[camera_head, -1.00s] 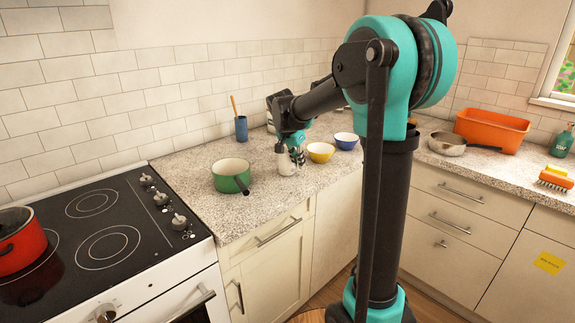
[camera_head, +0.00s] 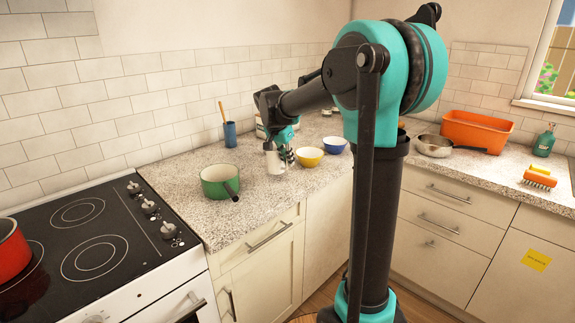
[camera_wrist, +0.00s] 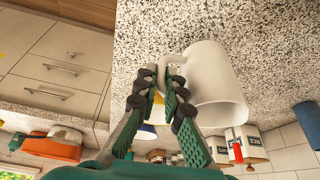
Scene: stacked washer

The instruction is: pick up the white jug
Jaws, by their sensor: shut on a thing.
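The white jug (camera_head: 275,163) is upright at the counter, between the green pot and the yellow bowl in the head view. It fills the middle of the wrist view (camera_wrist: 218,82), its handle towards my gripper. My gripper (camera_wrist: 166,78) is shut on the jug's handle, with a dark-padded finger on either side of it. In the head view my gripper (camera_head: 285,154) is at the jug's right side and partly covers it. I cannot tell whether the jug's base touches the counter.
A green pot (camera_head: 214,181) with a dark handle stands left of the jug. A yellow bowl (camera_head: 310,158) and a blue bowl (camera_head: 334,146) stand close on its right. A blue cup (camera_head: 230,134) and canisters (camera_wrist: 248,143) are behind. The stove (camera_head: 88,240) is at left.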

